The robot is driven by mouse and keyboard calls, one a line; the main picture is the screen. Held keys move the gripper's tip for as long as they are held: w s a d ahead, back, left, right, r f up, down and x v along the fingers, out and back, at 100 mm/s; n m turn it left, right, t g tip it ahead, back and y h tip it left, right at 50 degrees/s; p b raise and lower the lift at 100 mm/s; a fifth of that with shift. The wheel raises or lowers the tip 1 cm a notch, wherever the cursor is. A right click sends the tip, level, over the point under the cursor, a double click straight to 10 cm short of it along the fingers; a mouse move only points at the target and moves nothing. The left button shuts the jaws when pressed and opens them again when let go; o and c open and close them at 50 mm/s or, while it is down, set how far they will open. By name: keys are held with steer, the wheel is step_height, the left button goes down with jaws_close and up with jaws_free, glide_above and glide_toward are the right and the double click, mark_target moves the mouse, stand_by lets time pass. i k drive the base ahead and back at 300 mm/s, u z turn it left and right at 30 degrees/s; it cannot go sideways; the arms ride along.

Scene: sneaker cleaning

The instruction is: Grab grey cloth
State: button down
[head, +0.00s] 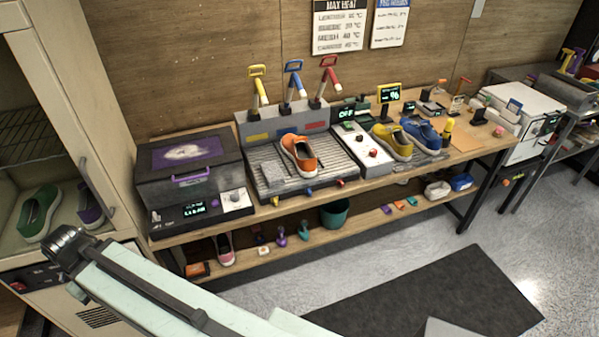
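My gripper's fingers are not visible.
A dark box machine (188,170) stands left of the tray. Yellow (391,141) and blue (421,134) sneakers stand to its right. Three colored-handled levers rise behind the tray. An open cabinet (75,130) is at left. A black mat (450,298) lies on clear floor.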

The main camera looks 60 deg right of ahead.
mark_target(275, 177)
steer(key=z, duration=2.9)
steer(key=k, duration=1.15)
steer(key=u, duration=1.6)
steer(key=i, duration=1.35)
